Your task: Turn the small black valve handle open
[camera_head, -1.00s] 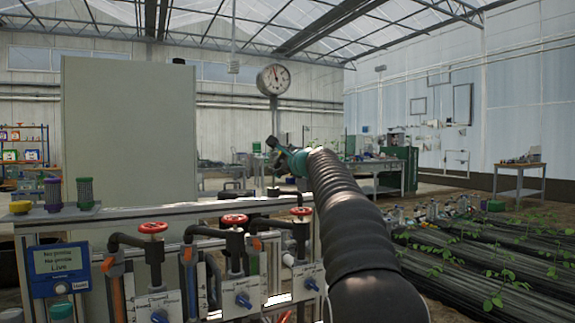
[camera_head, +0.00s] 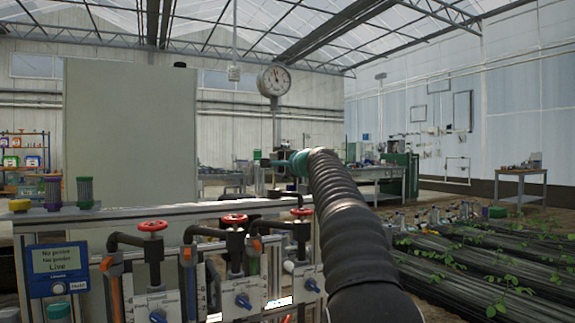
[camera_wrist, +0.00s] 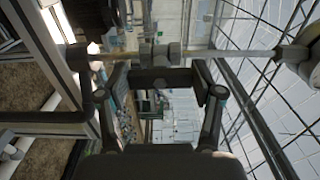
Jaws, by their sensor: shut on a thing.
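The small black valve handle (camera_wrist: 160,79) shows in the wrist view as a short dark bar below a grey valve body (camera_wrist: 165,55) on a grey pipe. My gripper (camera_wrist: 161,84) has one finger at each end of this bar and is shut on it. The exact contact at the fingertips is dark and hard to make out. In the head view my arm reaches forward past the right end of the skid, with its end near a teal joint. The handle cannot be made out there.
The skid carries several red handwheels (camera_head: 152,226) and blue knobs (camera_head: 243,301) left of my arm. A tall pale panel (camera_head: 130,130) and a round gauge (camera_head: 274,80) stand behind. Plant rows (camera_head: 480,260) lie to the right.

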